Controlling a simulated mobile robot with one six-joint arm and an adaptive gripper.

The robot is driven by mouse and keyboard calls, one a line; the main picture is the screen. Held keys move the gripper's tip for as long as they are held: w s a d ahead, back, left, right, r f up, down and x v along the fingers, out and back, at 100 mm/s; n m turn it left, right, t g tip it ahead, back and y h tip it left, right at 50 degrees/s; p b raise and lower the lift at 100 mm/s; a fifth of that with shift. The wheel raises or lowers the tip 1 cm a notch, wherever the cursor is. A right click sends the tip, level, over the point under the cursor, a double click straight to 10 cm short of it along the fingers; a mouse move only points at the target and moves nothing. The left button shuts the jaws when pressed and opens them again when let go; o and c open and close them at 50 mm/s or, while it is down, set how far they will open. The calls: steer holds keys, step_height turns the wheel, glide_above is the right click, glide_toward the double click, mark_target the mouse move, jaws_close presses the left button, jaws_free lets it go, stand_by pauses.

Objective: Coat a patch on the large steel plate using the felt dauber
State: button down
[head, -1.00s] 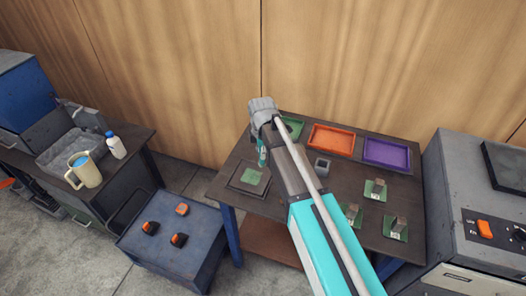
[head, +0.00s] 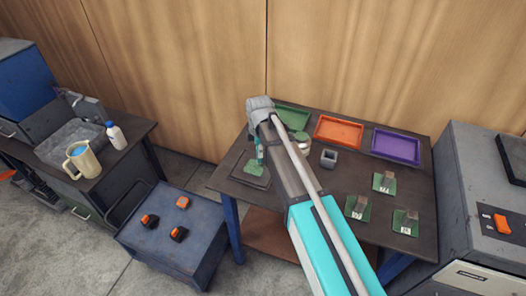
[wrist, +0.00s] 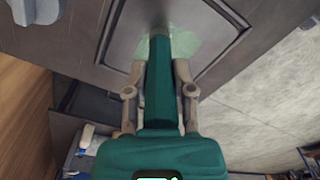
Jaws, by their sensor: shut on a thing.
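The large steel plate (head: 241,177) lies at the left end of the dark table. It carries a pale green patch (head: 252,168), which also shows in the wrist view (wrist: 187,42) on both sides of the tool. My gripper (wrist: 160,78) is shut on the felt dauber (wrist: 159,60), whose teal handle stands between the two fingers. In the head view the dauber (head: 259,153) points down over the plate. Its felt end is hidden, so I cannot tell whether it touches the patch.
Green (head: 292,117), orange (head: 338,131) and purple (head: 397,146) trays line the table's back. A grey square block (head: 328,159) and a partly hidden round jar (head: 302,138) stand near my arm. Green pads with metal pieces (head: 384,182) lie right. A blue cart (head: 172,235) stands left.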

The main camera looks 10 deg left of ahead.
steer(key=shift+a, duration=0.85)
steer(key=shift+s+d, duration=0.15)
steer(key=shift+d, duration=0.95)
steer(key=shift+s+d, duration=0.1)
steer(key=shift+d, duration=0.95)
step_height(320, 180, up, 8)
steer(key=p, duration=0.7)
steer(key=shift+f, duration=0.25)
steer(key=shift+a+f, duration=0.1)
steer(key=shift+f, duration=0.1)
steer(key=shift+f+b, duration=2.75)
steer(key=shift+f, duration=0.05)
steer(key=shift+f+b, duration=1.1)
steer(key=shift+w, duration=0.1)
steer(key=shift+w+a+r, duration=0.1)
steer(key=shift+w+a, duration=0.05)
steer(key=shift+a, duration=0.85)
steer(key=shift+w+a+r, duration=0.1)
steer(key=shift+a, duration=0.85)
